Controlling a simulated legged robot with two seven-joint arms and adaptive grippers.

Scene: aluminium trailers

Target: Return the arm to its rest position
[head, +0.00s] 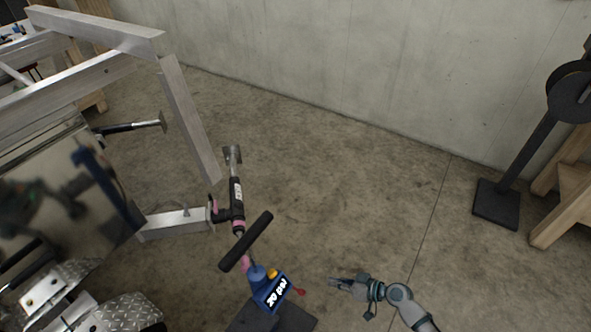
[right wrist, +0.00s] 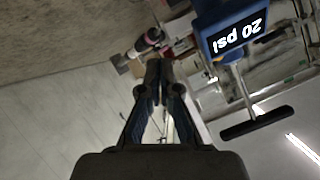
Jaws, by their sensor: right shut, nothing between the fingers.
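My right gripper (head: 338,283) is at the lower middle of the head view, just right of a blue pump-like device (head: 262,289) labelled "20 psi". Its fingers are together and hold nothing, and a gap of floor shows between it and the device. In the right wrist view the gripper (right wrist: 159,70) points away from the camera with its fingers closed. The blue device (right wrist: 232,32) shows there at the upper right, with its black T-handle (right wrist: 257,122) below it. My left gripper is not in the head view.
An aluminium trailer frame (head: 100,25) fills the left, with a black and pink tool (head: 236,190) at its coupling. A black stand with a wheel (head: 497,203) and wooden supports (head: 562,205) are at the right. The concrete floor (head: 340,190) between is clear, up to a wall.

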